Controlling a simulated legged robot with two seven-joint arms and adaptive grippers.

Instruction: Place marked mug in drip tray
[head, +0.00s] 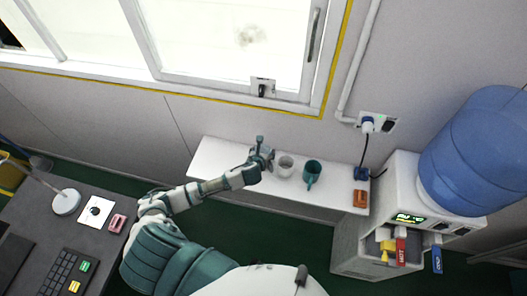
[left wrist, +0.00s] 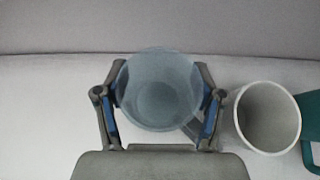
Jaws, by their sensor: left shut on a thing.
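My left gripper (left wrist: 160,100) is shut on a grey-blue mug (left wrist: 160,85), with one finger on each side of it and its handle toward the lower right. In the head view my left gripper (head: 262,158) is over the white shelf (head: 225,160) and largely hides this mug. A pale mug (head: 286,166) stands just right of the gripper; it also shows in the left wrist view (left wrist: 268,118). A teal mug (head: 312,171) stands further right. I cannot make out a mark on any mug. I cannot make out the drip tray on the water dispenser (head: 401,190).
The dispenser carries a blue bottle (head: 480,150) and has yellow, red and blue parts at its front. An orange-brown item (head: 360,199) lies at the shelf's right end. A socket with a plug and cable (head: 370,123) is on the wall. A dark desk (head: 75,225) stands at left.

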